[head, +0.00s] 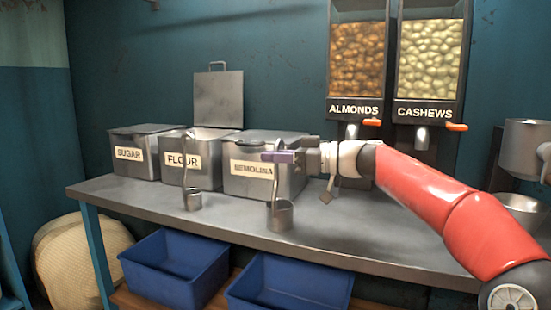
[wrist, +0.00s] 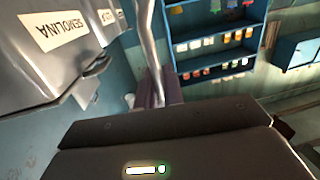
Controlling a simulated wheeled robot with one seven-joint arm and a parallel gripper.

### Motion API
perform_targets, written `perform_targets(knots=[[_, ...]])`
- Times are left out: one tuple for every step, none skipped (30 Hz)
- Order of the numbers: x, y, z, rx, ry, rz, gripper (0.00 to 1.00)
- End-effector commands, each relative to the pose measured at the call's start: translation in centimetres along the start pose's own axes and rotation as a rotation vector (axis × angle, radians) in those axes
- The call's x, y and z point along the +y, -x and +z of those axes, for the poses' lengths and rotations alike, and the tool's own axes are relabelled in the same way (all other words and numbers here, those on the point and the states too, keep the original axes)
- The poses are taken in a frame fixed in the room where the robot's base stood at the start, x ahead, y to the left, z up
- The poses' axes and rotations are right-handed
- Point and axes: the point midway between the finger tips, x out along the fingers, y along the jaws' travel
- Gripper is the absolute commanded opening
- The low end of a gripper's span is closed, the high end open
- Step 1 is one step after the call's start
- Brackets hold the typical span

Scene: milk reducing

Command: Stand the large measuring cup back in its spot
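The large measuring cup (head: 281,217) is a grey metal cup with a long upright handle, over the front part of the metal counter (head: 345,240). I cannot tell whether its base touches the counter. My gripper (head: 281,157) has purple fingers and is at the upper handle, in front of the semolina bin. In the wrist view the handle (wrist: 150,45) runs down to the purple fingers (wrist: 158,93), which appear closed around it; the cup's bowl is hidden there. A smaller measuring cup (head: 192,201) stands upright in front of the flour bin.
Lidded metal bins for sugar (head: 128,168), flour (head: 207,172) and semolina (head: 296,185) line the back; the flour lid (head: 218,98) stands open. Almond (head: 357,62) and cashew (head: 430,62) dispensers hang at right. Blue tubs (head: 174,270) sit below. Counter between the cups is clear.

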Motion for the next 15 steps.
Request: perform_targets(knots=[[0.03, -0.02, 0.17, -0.002, -0.002, -0.001, 0.16], [0.03, -0.02, 0.17, -0.002, -0.002, -0.001, 0.20], [0.03, -0.02, 0.16, -0.002, -0.002, -0.001, 0.25], [0.03, -0.02, 0.15, -0.002, -0.002, -0.001, 0.29], [0.03, -0.01, 0.14, -0.002, -0.002, -0.001, 0.31], [0.03, -0.01, 0.13, -0.002, -0.002, -0.001, 0.31], [0.03, -0.01, 0.12, -0.002, -0.002, -0.001, 0.31], [0.03, -0.01, 0.11, -0.001, -0.002, -0.001, 0.31], [0.03, -0.01, 0.10, -0.001, -0.002, -0.001, 0.31], [0.03, 0.00, 0.10, -0.001, -0.002, -0.001, 0.31], [0.03, 0.00, 0.09, -0.001, -0.002, -0.001, 0.31], [0.03, 0.02, 0.09, -0.001, -0.002, 0.000, 0.31], [0.04, 0.08, 0.09, -0.001, -0.002, 0.000, 0.31], [0.05, 0.20, 0.09, -0.001, -0.001, 0.000, 0.31], [0.08, 0.45, 0.10, -0.001, -0.001, 0.001, 0.31]])
